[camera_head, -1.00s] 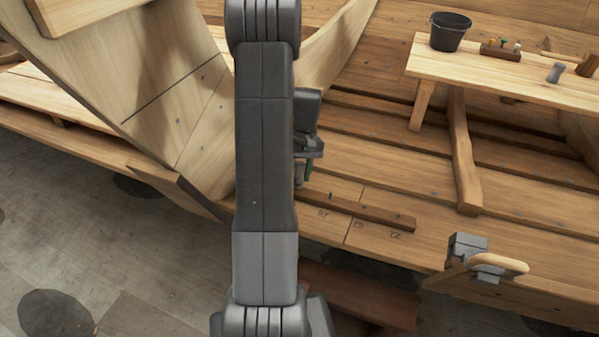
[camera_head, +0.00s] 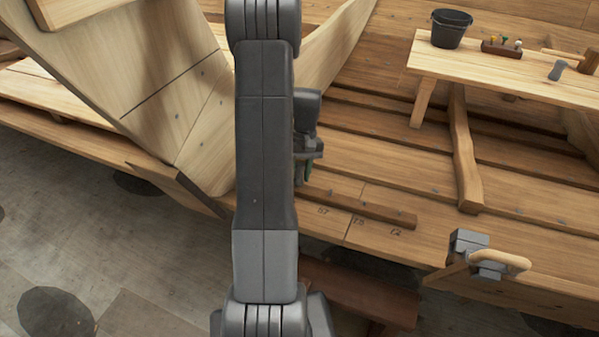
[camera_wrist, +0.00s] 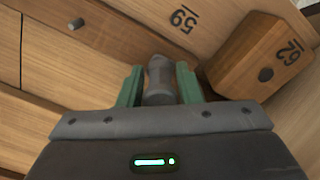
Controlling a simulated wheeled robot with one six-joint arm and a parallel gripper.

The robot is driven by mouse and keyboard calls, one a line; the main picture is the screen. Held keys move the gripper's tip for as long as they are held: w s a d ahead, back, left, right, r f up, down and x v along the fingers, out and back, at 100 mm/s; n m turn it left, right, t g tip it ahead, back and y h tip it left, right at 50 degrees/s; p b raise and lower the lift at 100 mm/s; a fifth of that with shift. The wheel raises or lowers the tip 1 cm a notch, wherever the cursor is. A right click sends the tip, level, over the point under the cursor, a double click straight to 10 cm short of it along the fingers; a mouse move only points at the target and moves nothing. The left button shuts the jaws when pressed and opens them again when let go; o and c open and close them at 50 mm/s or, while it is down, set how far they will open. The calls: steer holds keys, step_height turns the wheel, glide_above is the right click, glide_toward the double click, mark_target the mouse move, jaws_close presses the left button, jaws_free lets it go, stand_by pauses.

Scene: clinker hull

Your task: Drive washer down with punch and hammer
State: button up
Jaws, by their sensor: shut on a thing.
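My gripper (camera_head: 307,172) is low over the hull planking, partly hidden by my arm in the head view. In the wrist view its green fingers (camera_wrist: 159,88) are shut on a grey, roughly cylindrical tool (camera_wrist: 160,75), which looks like the punch. The tool's far end is near the planks; I cannot tell whether it touches anything. A wooden-headed hammer or mallet (camera_head: 589,62) lies on the bench at the right edge. I cannot make out the washer.
The bench (camera_head: 480,75) holds a black bucket (camera_head: 450,29), a small rack (camera_head: 501,47) and a grey metal piece (camera_head: 557,70). A grey block with a wooden handle (camera_head: 500,262) is at lower right.

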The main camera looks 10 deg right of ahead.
steer(key=o, duration=1.2)
steer(key=p+v, duration=0.6)
steer(key=v, duration=0.2)
steer(key=shift+f, duration=0.1)
